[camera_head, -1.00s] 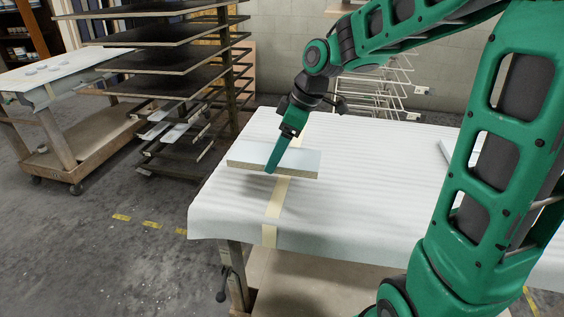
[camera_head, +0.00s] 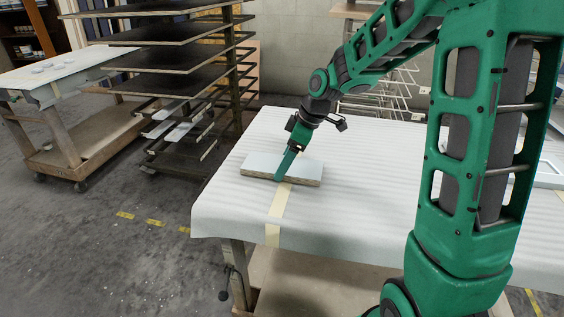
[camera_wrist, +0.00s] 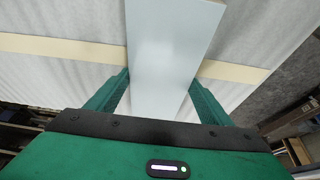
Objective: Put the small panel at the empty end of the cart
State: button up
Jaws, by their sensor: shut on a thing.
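The small panel (camera_head: 305,170) is a pale, flat rectangular board with a tan edge, at the left end of the padded cart (camera_head: 235,210). My gripper (camera_head: 283,172) is shut on it across its narrower width, with one finger showing on the near edge.
A strip of yellow tape (camera_head: 276,215) crosses the padding beneath the panel. A white frame-like piece (camera_head: 548,172) lies at the right, partly behind my arm. A shelf rack (camera_head: 165,60) and another cart (camera_head: 60,75) stand at the left. The padding around the panel is clear.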

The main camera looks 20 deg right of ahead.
jog(key=o, duration=1.3)
jog(key=shift+f, duration=0.1)
jog(key=v, duration=1.2)
jog(key=s+d+f+m+g+h, duration=0.1)
jog(key=s+d+m, duration=0.3)
jog(key=s, duration=0.6)
jog(key=s+d+f+m+h, duration=0.1)
jog(key=s+d+f+m, duration=0.2)
jog(key=s+m, duration=0.4)
jog(key=s+d+f+m+g+h, duration=0.1)
jog(key=s+d+m, duration=0.4)
jog(key=s, duration=0.8)
jog(key=shift+s+f+m+g, duration=0.3)
jog(key=shift+s+f+m, duration=0.1)
jog(key=shift+f+m, duration=0.35)
